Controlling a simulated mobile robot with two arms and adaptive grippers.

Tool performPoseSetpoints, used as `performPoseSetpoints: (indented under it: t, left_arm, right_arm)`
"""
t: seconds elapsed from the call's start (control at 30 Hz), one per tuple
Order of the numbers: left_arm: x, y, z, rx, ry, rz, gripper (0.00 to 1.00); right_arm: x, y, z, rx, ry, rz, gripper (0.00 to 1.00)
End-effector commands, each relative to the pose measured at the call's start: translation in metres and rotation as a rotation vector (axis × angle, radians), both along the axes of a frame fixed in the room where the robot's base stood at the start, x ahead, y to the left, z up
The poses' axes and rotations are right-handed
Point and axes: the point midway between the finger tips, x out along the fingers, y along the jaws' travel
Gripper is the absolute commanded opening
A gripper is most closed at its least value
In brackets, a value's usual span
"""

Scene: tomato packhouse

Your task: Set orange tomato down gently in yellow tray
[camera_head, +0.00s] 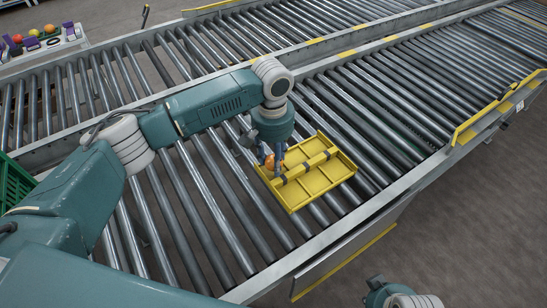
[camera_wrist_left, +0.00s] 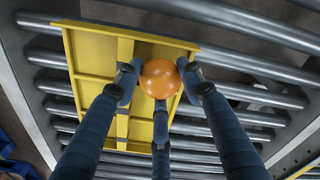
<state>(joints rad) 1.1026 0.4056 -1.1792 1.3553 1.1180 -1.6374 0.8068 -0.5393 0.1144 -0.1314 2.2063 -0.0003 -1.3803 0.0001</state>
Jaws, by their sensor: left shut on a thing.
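The orange tomato (camera_wrist_left: 160,78) is held between the fingers of my left gripper (camera_wrist_left: 160,88), which is shut on it. In the head view the tomato (camera_head: 268,161) shows only as a small orange patch among the fingers. The yellow tray (camera_head: 318,181) is shallow, with raised dividers, and lies on the rollers. My left gripper (camera_head: 273,166) points down over the tray's left part, near its edge. In the wrist view the tray (camera_wrist_left: 92,62) lies behind the tomato, whose right side overlaps the tray's rim. I cannot tell the gap between tomato and tray. My right gripper's fingers are not visible.
Metal roller conveyors (camera_head: 390,105) run across the view, with a side rail at the front. A yellow guide (camera_head: 487,115) stands at the right. A green crate (camera_head: 14,183) is at the left edge. Several coloured fruits (camera_head: 32,38) lie at the far left. Rollers around the tray are clear.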

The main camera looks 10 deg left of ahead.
Motion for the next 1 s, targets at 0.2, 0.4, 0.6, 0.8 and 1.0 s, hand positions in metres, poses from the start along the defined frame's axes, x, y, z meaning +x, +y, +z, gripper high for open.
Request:
performPoseSetpoints:
  t: [0.2,0.4,0.6,0.8,1.0]
  left_arm:
    - [-0.0051,0.0032,-0.0108,0.012,0.015,0.001,0.26]
    - [-0.0051,0.0036,-0.0112,0.013,0.015,0.002,0.61]
    - [-0.0043,0.0032,-0.0095,0.01,0.013,0.002,0.61]
    - [-0.0033,0.0023,-0.0073,0.007,0.01,0.001,0.48]
    - [-0.003,0.0018,-0.0062,0.006,0.009,0.001,0.48]
  right_arm:
    - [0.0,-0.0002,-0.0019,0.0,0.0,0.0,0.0]
    - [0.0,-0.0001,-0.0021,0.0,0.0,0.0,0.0]
    - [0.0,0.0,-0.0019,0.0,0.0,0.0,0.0]
    - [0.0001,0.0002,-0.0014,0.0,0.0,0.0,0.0]
    - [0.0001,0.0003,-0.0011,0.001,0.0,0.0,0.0]
